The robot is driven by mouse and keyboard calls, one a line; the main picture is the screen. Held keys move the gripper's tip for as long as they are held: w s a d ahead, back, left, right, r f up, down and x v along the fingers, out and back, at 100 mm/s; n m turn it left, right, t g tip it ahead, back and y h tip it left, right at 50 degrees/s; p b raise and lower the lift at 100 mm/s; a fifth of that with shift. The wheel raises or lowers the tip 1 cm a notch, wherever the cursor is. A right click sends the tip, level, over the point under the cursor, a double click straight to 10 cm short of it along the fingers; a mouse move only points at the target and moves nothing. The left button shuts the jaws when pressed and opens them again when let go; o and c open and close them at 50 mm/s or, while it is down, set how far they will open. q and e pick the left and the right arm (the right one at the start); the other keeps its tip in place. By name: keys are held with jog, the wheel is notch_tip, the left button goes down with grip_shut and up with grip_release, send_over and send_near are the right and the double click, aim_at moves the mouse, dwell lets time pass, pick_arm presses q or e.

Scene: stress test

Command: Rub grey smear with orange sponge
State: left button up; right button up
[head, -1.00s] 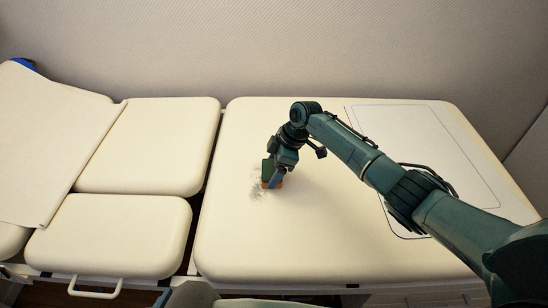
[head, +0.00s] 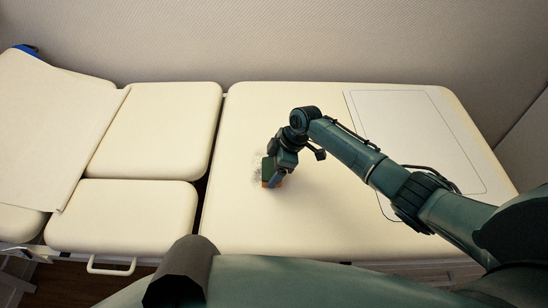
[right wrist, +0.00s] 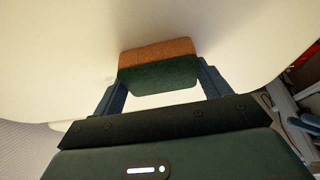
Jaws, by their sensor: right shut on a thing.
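The sponge is a block with an orange layer (head: 269,185) and a dark green layer. My right gripper (head: 273,179) is shut on it, with the orange side down at the cream padded top (head: 330,225). In the right wrist view the sponge (right wrist: 158,66) sits between the two fingers, its orange layer facing the pad. The grey smear (head: 257,168) is a faint, patchy mark just left of and behind the sponge; part of it may be hidden by the sponge and gripper. I cannot tell for sure whether sponge and pad touch. My left gripper is not in view.
A white outlined sheet (head: 415,130) lies at the right of the pad, partly under my right arm. Gaps divide the pad from other cream cushions (head: 120,215) at the left. A wall (head: 280,45) stands behind. The pad's front is clear.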

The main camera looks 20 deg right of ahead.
aim_at(266, 178)
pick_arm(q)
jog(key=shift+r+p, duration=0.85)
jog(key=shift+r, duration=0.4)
pick_arm(e)
jog(key=shift+s+a+f, duration=0.1)
jog(key=shift+s+a, duration=0.05)
jog(key=shift+s, duration=0.5)
jog(key=shift+s+a+f, duration=0.1)
jog(key=shift+s+a, duration=0.05)
jog(key=shift+s, duration=0.5)
